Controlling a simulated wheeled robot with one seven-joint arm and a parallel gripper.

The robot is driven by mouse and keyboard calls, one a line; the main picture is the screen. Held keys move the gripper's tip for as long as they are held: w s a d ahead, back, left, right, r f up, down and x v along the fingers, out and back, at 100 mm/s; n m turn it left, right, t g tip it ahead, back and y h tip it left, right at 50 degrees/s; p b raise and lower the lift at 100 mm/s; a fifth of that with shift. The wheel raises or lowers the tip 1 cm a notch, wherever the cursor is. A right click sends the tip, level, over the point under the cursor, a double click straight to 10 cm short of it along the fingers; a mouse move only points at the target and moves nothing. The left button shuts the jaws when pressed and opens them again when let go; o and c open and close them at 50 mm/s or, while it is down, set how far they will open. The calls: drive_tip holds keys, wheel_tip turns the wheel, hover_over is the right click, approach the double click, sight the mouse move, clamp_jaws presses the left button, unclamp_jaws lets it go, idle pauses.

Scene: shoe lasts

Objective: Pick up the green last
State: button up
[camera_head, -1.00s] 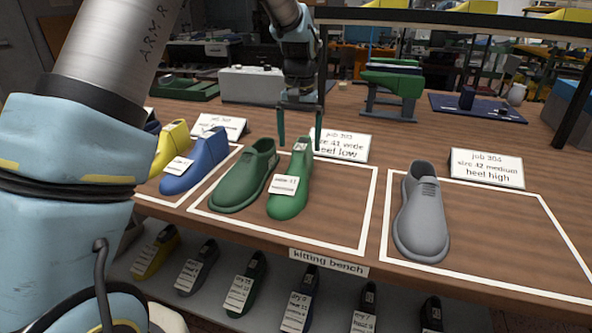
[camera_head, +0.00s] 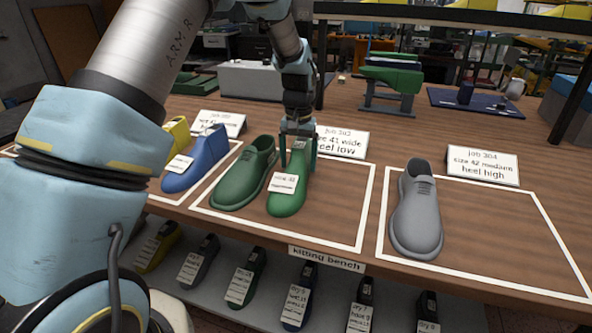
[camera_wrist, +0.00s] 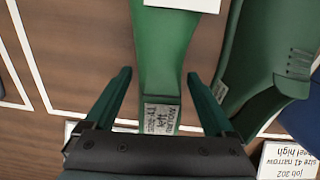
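The green last (camera_head: 288,197) stands on the bench in the middle white-outlined area, with a white tag on its front part. A dark green shoe (camera_head: 243,178) stands close beside it on the left. My gripper (camera_head: 299,156) is lowered over the heel end of the green last. In the wrist view my gripper (camera_wrist: 163,95) is open, one finger on each side of the last (camera_wrist: 160,65), with gaps showing between fingers and last. The right finger in that view is near the dark green shoe (camera_wrist: 265,55). A small printed label shows on the last's heel end.
A blue last (camera_head: 195,165) and a yellow one (camera_head: 177,137) are at the left. A grey shoe (camera_head: 416,212) stands in the right area. Several lasts sit on the shelf below.

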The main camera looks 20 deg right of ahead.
clamp_jaws()
idle(0.5)
drive_tip(key=shift+r, duration=0.1)
